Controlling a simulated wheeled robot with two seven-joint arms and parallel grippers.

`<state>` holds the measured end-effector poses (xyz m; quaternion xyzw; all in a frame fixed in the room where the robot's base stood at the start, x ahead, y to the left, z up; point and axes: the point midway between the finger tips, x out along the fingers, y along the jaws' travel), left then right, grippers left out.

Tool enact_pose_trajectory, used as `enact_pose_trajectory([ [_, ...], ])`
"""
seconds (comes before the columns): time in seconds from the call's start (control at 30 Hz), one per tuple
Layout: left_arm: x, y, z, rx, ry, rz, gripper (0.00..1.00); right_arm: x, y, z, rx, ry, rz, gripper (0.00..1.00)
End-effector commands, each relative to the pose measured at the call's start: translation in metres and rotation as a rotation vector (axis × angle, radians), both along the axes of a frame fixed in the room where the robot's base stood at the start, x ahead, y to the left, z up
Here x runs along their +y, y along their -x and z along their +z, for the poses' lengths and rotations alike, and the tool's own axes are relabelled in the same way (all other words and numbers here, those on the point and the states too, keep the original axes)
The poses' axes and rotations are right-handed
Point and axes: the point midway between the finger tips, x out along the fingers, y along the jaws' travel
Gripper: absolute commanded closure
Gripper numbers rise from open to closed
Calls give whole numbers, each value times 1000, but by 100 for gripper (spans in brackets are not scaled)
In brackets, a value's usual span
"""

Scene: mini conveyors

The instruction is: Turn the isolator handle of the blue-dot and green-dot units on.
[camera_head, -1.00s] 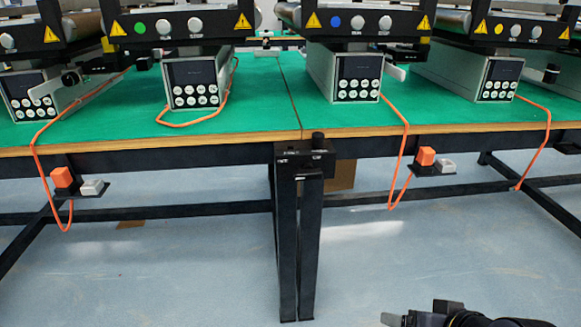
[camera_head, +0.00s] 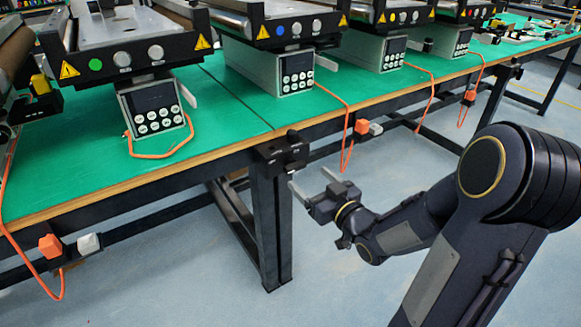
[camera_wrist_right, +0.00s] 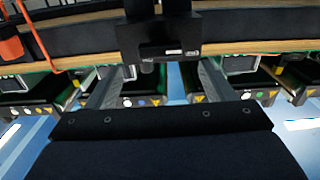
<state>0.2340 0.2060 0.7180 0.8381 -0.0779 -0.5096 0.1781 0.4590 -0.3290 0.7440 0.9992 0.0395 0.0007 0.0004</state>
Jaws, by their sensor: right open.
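The green-dot unit (camera_head: 130,58) stands at the left of the head view, with a grey control box (camera_head: 152,108) under it. A light grey lever (camera_head: 188,93), perhaps its isolator handle, sticks out at the box's right. The blue-dot unit (camera_head: 290,30) stands to its right, above a similar box (camera_head: 297,77). A similar grey lever (camera_head: 326,62) shows at that box's right. The on or off position of either lever is unclear. My right gripper (camera_head: 314,183) is open and empty, in front of the table's edge by the black leg bracket, apart from both units. My left gripper is out of view.
The green table (camera_head: 225,112) has a wooden front edge and a dark leg bracket (camera_head: 283,152), which looms ahead in the wrist view (camera_wrist_right: 160,38). Orange cables hang over the edge near orange blocks (camera_head: 50,246). More units stand at right. The floor in front is clear.

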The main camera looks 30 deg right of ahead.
Motion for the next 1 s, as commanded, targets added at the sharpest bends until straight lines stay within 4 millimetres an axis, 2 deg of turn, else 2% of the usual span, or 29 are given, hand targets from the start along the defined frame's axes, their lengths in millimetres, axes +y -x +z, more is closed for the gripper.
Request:
enact_pose_trajectory([
  [0.1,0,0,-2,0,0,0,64,3,-21,-1,0,1,4,24],
  [0.33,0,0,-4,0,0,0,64,5,-52,-1,1,1,2,24],
  [0.5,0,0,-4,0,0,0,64,6,-60,0,0,0,0,24],
  [0.7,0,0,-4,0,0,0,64,5,-60,0,1,0,0,24],
  [0.77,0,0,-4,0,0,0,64,5,-60,0,1,0,0,29],
  [1.0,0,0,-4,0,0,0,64,5,-60,0,1,0,-1,60],
])
